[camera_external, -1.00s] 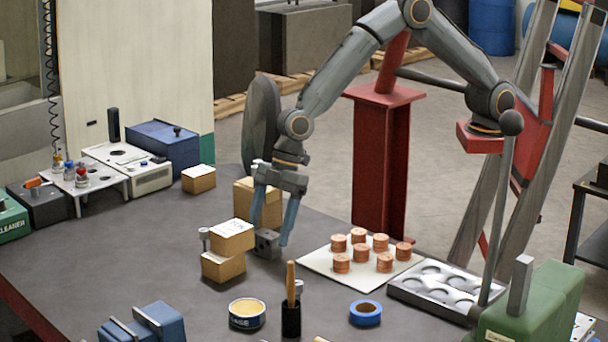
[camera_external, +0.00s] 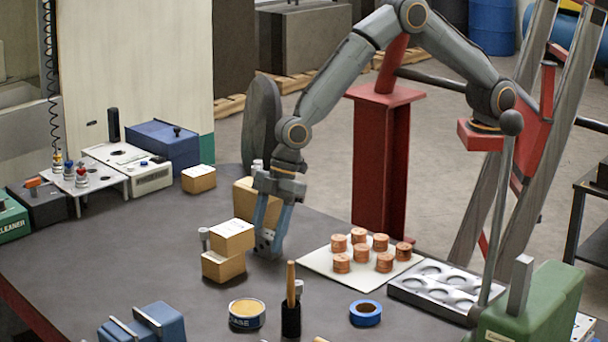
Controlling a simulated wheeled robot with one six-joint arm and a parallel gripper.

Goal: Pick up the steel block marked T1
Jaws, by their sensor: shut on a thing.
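A small dark grey steel block (camera_external: 265,251) stands on the dark bench, right of two stacked cardboard boxes. My gripper (camera_external: 269,240) points down over it with its two blue-grey fingers shut on the block's sides. The fingers hide much of the block. It still appears to be at bench height. Any T1 marking is too small to read.
Stacked boxes (camera_external: 229,238) stand close to the left of my gripper, and a taller box (camera_external: 247,192) is behind. A white plate (camera_external: 318,262) with several copper pieces lies to the right. A cup with a wooden-handled tool (camera_external: 291,320) and blue tape (camera_external: 365,315) are in front.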

